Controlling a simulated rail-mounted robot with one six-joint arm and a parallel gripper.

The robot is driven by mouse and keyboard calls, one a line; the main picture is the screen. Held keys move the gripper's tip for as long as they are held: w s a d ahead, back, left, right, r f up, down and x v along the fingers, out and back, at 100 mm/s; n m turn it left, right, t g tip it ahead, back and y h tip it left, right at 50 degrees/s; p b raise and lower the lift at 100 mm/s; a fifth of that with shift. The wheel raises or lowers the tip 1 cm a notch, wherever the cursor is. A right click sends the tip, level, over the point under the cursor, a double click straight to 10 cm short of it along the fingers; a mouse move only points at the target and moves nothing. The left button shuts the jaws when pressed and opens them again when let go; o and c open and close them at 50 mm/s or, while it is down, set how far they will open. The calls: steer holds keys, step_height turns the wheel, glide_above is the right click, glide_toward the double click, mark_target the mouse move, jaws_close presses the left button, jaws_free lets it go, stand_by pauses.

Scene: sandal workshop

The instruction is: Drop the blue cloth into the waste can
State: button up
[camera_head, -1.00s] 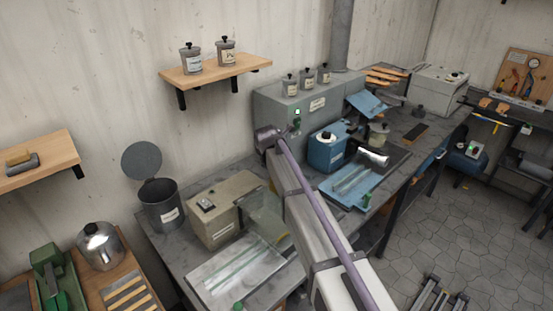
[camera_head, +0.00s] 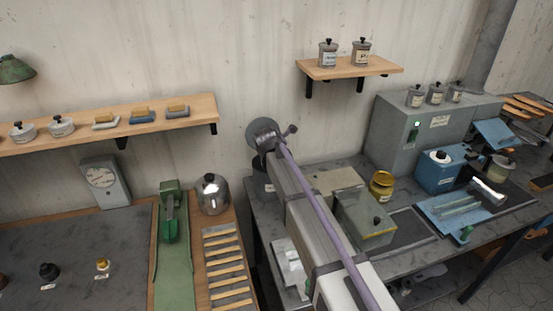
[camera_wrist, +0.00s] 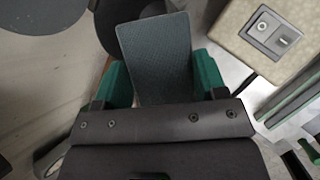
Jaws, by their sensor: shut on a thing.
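The blue cloth (camera_wrist: 155,50) is a flat, blue-grey textured piece in the wrist view. My gripper (camera_wrist: 163,80) is shut on it between two green fingers, and the cloth sticks out beyond them. The waste can (camera_head: 262,182) is a dark grey can at the left back of the bench in the head view, mostly hidden behind my arm. In the wrist view its dark round shape (camera_wrist: 112,22) lies behind and left of the cloth. Its open lid (camera_wrist: 42,12) is at the upper left. The head view does not show my gripper or the cloth.
A beige box with a switch (camera_wrist: 265,38) stands close to the right of my gripper. A steel pot (camera_head: 212,195) stands on the wooden bench left of the can. A yellow jar (camera_head: 381,184) and a greenish box (camera_head: 364,222) are further right. A shelf with jars (camera_head: 348,68) hangs above.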

steer(key=w+a+f+b, duration=0.3)
steer(key=w+f+b, duration=0.1)
steer(key=w, duration=0.4)
steer(key=shift+w, duration=0.35)
steer(key=o, duration=0.9)
steer(key=shift+r, duration=0.1)
steer(key=p+v, duration=0.8)
steer(key=v, duration=0.2)
steer(key=shift+s+a+r+p, duration=0.1)
steer(key=shift+s+r+p, duration=0.1)
steer(key=shift+s+p, duration=0.15)
